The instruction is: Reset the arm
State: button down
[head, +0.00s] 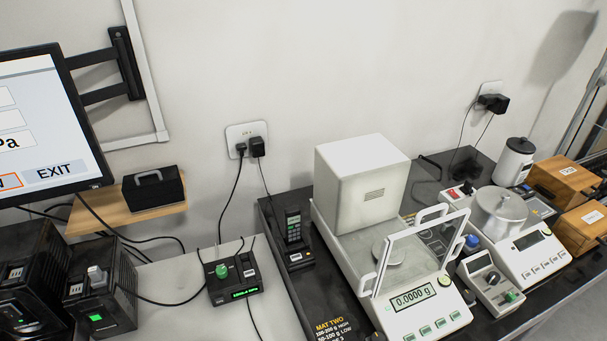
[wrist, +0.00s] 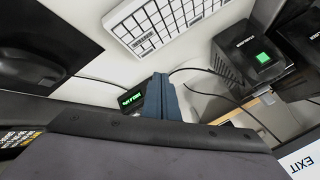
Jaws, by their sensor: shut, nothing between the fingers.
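My gripper (wrist: 160,95) shows in the wrist view as two blue-grey fingers pressed together, with nothing between them. The dark body of the gripper fills the lower part of that view. The fingertips are in front of a small black box with a green display (wrist: 132,98); I cannot tell how far apart they are. My arm and gripper are not in the head view.
In the head view, a balance (head: 430,318) reading 0.0000 g stands on the dark table. A second scale (head: 530,262) and wooden boxes (head: 562,178) are at right. A monitor (head: 40,125) is at left. A white keyboard (wrist: 165,25) shows in the wrist view.

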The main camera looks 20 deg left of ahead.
jog(key=w+d+r+g+h, duration=0.1)
jog(key=w+d+r, duration=0.2)
jog(key=w+d, duration=0.65)
jog(key=w+d+r+g+h, duration=0.1)
jog(key=w+d+r+h, duration=0.1)
jog(key=w+d, duration=0.8)
jog(key=s+d+r+g+h, duration=0.1)
jog(key=s+d, duration=0.1)
jog(key=d, duration=0.8)
jog(key=s+d+r+g+h+p, duration=0.1)
jog(key=s+d, duration=0.2)
jog(key=d, duration=0.6)
jog(key=s+d+r+m+g+h, duration=0.1)
jog(key=s+d+h, duration=0.1)
jog(key=d, duration=0.8)
jog(key=shift+s+d+g, duration=0.3)
jog(key=shift+s+d, duration=0.05)
jog(key=shift+s, duration=0.4)
